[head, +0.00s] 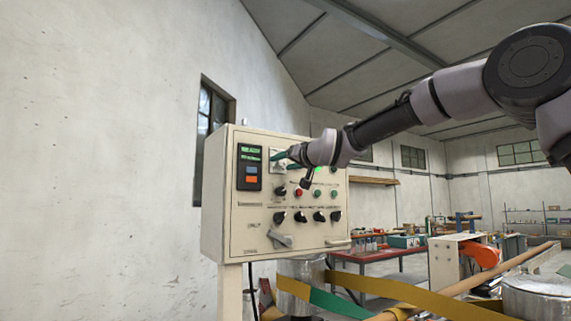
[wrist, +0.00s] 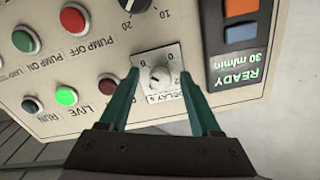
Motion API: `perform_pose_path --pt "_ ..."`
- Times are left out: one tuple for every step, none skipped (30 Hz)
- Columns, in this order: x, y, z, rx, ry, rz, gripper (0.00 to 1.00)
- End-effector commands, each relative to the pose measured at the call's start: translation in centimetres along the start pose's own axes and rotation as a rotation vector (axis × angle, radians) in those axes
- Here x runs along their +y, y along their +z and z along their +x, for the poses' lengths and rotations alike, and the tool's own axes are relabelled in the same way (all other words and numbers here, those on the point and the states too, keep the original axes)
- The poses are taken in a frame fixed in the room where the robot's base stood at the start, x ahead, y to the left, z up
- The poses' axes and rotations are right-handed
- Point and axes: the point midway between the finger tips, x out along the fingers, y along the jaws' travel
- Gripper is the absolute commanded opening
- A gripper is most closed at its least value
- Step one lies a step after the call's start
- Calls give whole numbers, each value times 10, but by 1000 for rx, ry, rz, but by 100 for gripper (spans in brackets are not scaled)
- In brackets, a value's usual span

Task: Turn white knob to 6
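The white knob (wrist: 158,77) sits on a light square plate marked "DELAY s" (wrist: 163,97), upside down in the wrist view. Small digits ring it, but they and the pointer are too small to read surely. My gripper (wrist: 159,73) is open, with one teal finger on each side of the knob. I cannot tell whether the fingertips touch it. In the head view my gripper (head: 279,158) reaches the upper part of the control panel (head: 236,222), at the plate (head: 279,153); the knob itself is hard to make out there.
A display reading "READY 30 m/min" (wrist: 236,67) is beside the plate. A black dial (wrist: 135,5), a lit green button (wrist: 66,96) and red buttons (wrist: 108,87) are close by. A grey lever (head: 281,240) sticks out lower on the panel.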

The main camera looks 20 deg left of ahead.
Motion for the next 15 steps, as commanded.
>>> perform_pose_path --pt "0 0 -1 1 0 0 64" --pt "0 -1 -2 1 0 0 64" --pt "0 -1 -4 2 1 0 64" --pt "1 -2 -6 2 1 0 64" --pt "1 -2 -8 3 2 0 64" --pt "1 -2 -13 2 2 -1 64" --pt "2 -3 -17 3 3 -2 64" --pt "2 -2 -21 3 2 -1 64" --pt "2 -2 -27 2 4 -3 64" --pt "1 -2 -32 2 3 -3 64" --pt "3 -2 -36 3 4 -2 64" --pt "3 -3 -41 4 4 -2 64" --pt "2 -2 -46 4 4 -2 64" --pt "2 -2 -50 4 4 -4 64" --pt "2 -1 -55 2 4 -3 64"
